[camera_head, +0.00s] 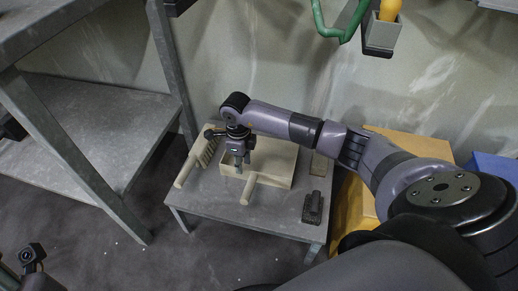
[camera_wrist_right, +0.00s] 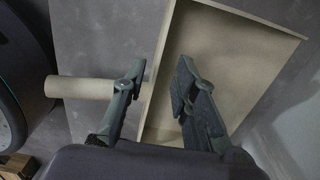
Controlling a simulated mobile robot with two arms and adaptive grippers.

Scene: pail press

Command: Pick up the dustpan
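The dustpan (camera_head: 275,160) is a pale beige, shallow box-like pan with a round handle (camera_head: 249,188). It lies on a small grey table (camera_head: 265,222). My right gripper (camera_head: 240,170) points down over its handle-side edge. In the right wrist view, my right gripper (camera_wrist_right: 160,68) is open, with one finger on each side of the dustpan's wall (camera_wrist_right: 153,95). The handle (camera_wrist_right: 80,87) sticks out to the left, beyond the left finger. I cannot tell whether the fingers touch the wall.
A wooden brush (camera_head: 199,157) lies left of the dustpan. A dark tool (camera_head: 312,207) and a small block (camera_head: 319,164) lie on the right of the table. A metal shelf (camera_head: 85,130) stands at left. Yellow (camera_head: 408,142) and blue (camera_head: 494,166) boxes stand at right.

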